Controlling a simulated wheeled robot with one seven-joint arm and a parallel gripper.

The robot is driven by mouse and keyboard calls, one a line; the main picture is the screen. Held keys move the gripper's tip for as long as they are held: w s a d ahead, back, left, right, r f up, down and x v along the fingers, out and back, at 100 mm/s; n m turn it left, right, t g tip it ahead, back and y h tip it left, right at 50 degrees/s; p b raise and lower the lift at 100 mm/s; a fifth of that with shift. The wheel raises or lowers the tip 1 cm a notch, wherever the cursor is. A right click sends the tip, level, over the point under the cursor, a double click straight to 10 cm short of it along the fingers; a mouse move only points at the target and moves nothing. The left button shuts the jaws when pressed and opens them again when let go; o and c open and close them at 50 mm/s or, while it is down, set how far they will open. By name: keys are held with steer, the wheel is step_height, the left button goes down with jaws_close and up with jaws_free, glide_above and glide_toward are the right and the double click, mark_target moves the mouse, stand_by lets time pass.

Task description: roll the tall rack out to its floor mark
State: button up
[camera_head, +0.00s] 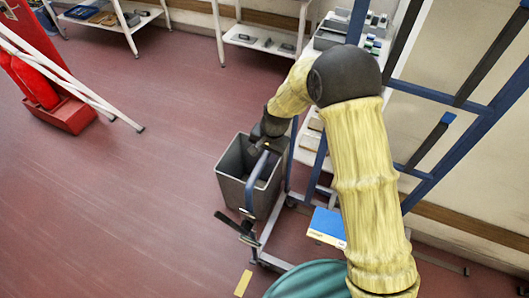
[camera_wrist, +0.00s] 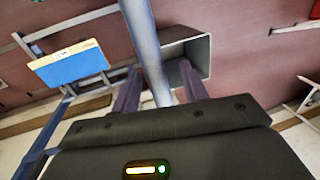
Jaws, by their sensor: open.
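The tall rack (camera_head: 482,118) is a blue frame with dark arms on the right, standing against or near the wall. Its low grey base (camera_head: 272,222) has casters. A curved blue-grey bar (camera_head: 252,180) stands out on its left side. My gripper (camera_head: 262,146) is at the upper end of this bar. In the wrist view the open fingers (camera_wrist: 160,88) lie on either side of the bar (camera_wrist: 145,35); I cannot tell whether they touch it. A yellow strip (camera_head: 243,283) lies on the floor at the bottom. My arm hides part of the rack.
A grey bin (camera_head: 232,170) stands on the floor just behind the bar. A teal rounded object (camera_head: 305,283) is at the bottom. A red stand (camera_head: 72,114) is at left. Open red floor lies left of the bin.

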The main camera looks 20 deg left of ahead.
steer(key=d+r+b, duration=0.3)
steer(key=r, duration=1.4)
steer(key=shift+s+d, duration=0.15)
steer(key=shift+d, duration=0.05)
steer(key=shift+d, duration=0.1)
steer(key=s+d+f+t, duration=0.1)
steer(key=s+d+f, duration=0.1)
steer(key=d, duration=1.3)
steer(key=s+d+f+h, duration=0.1)
steer(key=s+d, duration=0.4)
steer(key=d, duration=0.2)
steer(key=s+d+f+n+t+h, duration=0.1)
steer(key=s+d, duration=0.4)
steer(key=d, duration=0.3)
steer(key=shift+s+f, duration=0.35)
steer(key=shift+f, duration=0.05)
